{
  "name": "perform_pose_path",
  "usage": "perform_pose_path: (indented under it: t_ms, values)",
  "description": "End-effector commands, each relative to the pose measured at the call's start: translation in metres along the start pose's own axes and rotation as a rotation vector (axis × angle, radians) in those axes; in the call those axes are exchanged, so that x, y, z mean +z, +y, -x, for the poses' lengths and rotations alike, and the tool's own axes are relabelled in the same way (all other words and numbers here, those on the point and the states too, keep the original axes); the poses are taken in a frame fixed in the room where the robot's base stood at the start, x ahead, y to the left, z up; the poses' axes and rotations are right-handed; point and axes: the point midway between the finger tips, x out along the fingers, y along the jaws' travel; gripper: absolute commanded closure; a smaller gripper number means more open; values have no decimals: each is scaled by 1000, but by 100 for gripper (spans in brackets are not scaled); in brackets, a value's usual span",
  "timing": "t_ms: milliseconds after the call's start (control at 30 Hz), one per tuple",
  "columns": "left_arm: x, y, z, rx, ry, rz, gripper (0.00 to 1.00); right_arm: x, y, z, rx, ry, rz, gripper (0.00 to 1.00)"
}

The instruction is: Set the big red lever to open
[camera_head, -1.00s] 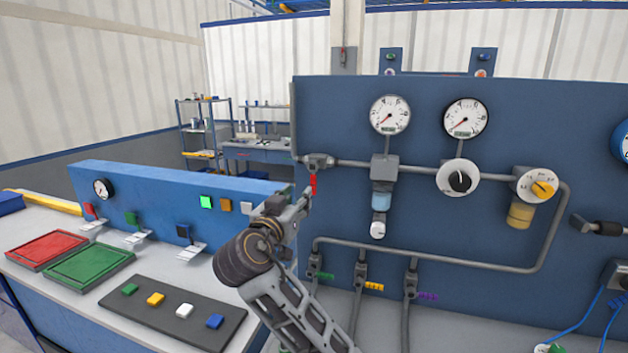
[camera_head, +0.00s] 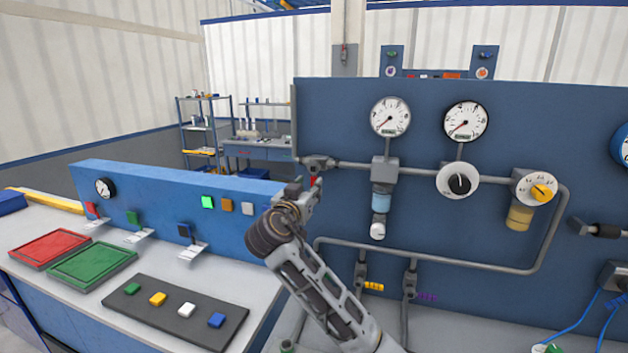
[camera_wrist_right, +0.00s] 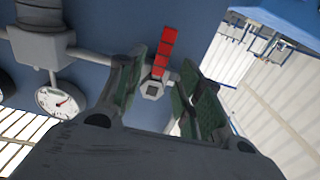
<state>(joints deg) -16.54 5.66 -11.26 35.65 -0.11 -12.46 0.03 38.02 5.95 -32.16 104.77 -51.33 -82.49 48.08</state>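The big red lever (camera_head: 313,181) sits on a grey valve (camera_head: 318,163) at the left end of the upper pipe on the blue panel. In the head view it points down and is partly hidden by my right gripper (camera_head: 306,193). In the right wrist view, the red lever (camera_wrist_right: 163,55) extends away from the valve hub (camera_wrist_right: 152,88). The right gripper (camera_wrist_right: 160,95) also shows there with its green-padded fingers apart, one on each side of the hub. I see no clear contact with the lever. My left gripper is not in view.
The blue panel (camera_head: 450,220) carries two gauges, a black knob (camera_head: 459,184) and a yellow knob (camera_head: 541,191). Lower valves stand below, near my right arm. A bench at left holds a red tray (camera_head: 50,248), a green tray (camera_head: 92,264) and a dark mat with colored blocks.

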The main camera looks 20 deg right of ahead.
Motion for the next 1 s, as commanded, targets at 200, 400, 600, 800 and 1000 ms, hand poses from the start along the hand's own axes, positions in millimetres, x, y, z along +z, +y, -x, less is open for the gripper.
perform_pose_path:
  t_ms: [200, 400, 600, 800, 1000]
  values:
    - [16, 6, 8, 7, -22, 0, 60, -2, 0, -29, 1, 1, 1, 64]
    - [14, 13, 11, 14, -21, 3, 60, 0, 0, -48, 1, 0, 2, 64]
    - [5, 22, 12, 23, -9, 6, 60, 0, 0, -54, 0, 0, -1, 64]
    - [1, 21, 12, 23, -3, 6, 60, 0, 0, -55, 0, 0, -1, 64]
    - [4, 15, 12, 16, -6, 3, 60, 0, 0, -54, 0, 0, 0, 82]
